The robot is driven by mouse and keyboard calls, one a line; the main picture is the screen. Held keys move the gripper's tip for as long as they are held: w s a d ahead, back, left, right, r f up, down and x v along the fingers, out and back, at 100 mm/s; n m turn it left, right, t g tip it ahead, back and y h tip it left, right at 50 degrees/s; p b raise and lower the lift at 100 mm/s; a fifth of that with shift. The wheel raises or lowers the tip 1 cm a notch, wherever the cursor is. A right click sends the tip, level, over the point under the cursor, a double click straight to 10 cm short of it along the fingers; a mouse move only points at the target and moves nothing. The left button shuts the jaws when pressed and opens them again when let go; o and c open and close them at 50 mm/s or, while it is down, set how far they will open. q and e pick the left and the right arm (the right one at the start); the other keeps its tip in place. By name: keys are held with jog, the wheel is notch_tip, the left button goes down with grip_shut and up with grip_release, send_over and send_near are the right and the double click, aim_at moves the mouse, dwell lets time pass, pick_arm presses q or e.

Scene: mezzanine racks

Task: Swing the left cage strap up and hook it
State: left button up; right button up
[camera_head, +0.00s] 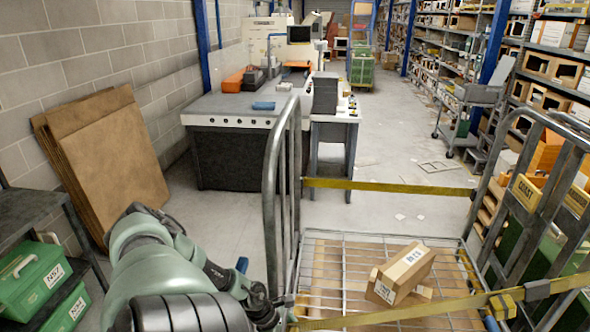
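A wire-mesh roll cage stands in front of me, with its left side frame (270,190) and right side frame (543,200) upright. One yellow strap (390,187) spans between the side frames at the far side. A nearer yellow strap (420,310) slopes from low at the left up to the right, with a dark buckle (536,290) on it. My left gripper (276,304) is low beside the near left post, close to the near strap's left end. Its fingers are too small and dark to tell whether they hold the strap. My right gripper is not in view.
A cardboard box (402,272) lies tilted on the cage's mesh floor. Brown cardboard sheets (105,155) lean on the wall at left. Green crates (30,275) sit on a shelf at lower left. A workbench (235,115) stands behind the cage. The aisle floor beyond is mostly clear.

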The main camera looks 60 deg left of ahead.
pick_arm(q)
jog(key=shift+w, duration=0.15)
jog(key=shift+a+r, duration=0.1)
jog(key=shift+r, duration=0.15)
jog(key=p+v, duration=0.4)
jog(key=v, duration=0.3)
jog(key=shift+s+r, duration=0.15)
jog(key=shift+s, duration=0.2)
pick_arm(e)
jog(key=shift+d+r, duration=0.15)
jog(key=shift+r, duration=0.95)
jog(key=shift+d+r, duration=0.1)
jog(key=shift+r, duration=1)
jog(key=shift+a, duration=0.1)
